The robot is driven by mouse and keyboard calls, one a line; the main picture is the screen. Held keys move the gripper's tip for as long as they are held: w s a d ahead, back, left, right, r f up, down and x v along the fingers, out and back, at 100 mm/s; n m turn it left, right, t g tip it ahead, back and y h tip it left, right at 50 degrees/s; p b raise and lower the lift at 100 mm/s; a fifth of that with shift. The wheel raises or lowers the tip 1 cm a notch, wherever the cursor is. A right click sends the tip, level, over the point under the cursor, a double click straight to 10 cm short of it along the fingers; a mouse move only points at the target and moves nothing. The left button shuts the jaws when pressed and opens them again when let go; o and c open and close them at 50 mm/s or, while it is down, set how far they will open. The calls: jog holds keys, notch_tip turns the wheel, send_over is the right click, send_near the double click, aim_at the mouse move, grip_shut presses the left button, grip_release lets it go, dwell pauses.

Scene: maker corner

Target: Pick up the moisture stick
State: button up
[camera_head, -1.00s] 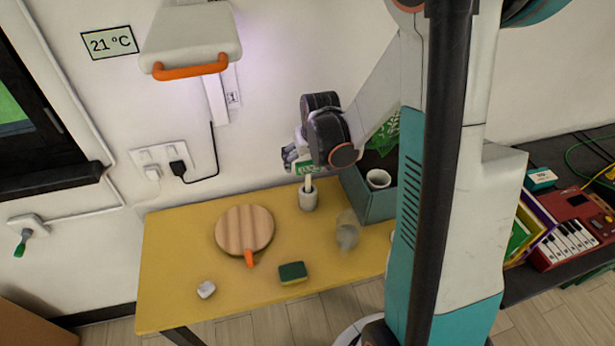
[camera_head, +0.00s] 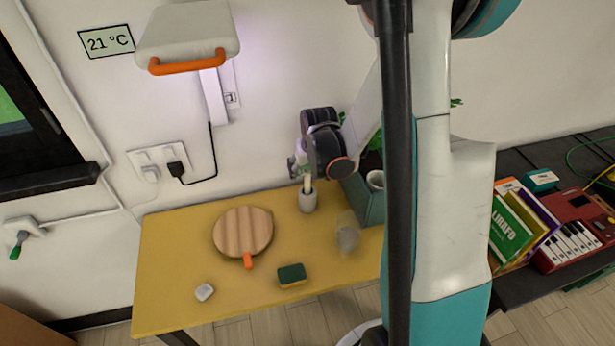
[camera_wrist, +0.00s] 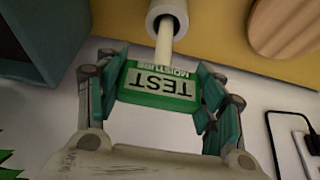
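The moisture stick has a green head with a pale label reading "MOISTURE TEST" (camera_wrist: 158,85) and a thin pale stem. In the head view its stem (camera_head: 307,184) stands in a small grey cup (camera_head: 308,202) at the back of the yellow table. The cup also shows in the wrist view (camera_wrist: 167,16). My gripper (camera_wrist: 161,80) has one finger on each side of the green head, with the pads close against its edges, and looks shut on it. In the head view my gripper (camera_head: 299,169) is mostly hidden by my wrist.
A grey-green planter box (camera_head: 372,204) with a pale pot (camera_head: 375,180) stands right of the cup. A round wooden board (camera_head: 243,231), a sponge (camera_head: 291,275), a clear glass (camera_head: 347,235) and a small white item (camera_head: 204,292) lie on the yellow table (camera_head: 170,265). The front left is clear.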

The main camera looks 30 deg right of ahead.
dwell(0.3)
notch_tip(320, 180, up, 28)
jog(key=p, duration=1.1)
jog(key=shift+r, duration=0.25)
dwell(0.5)
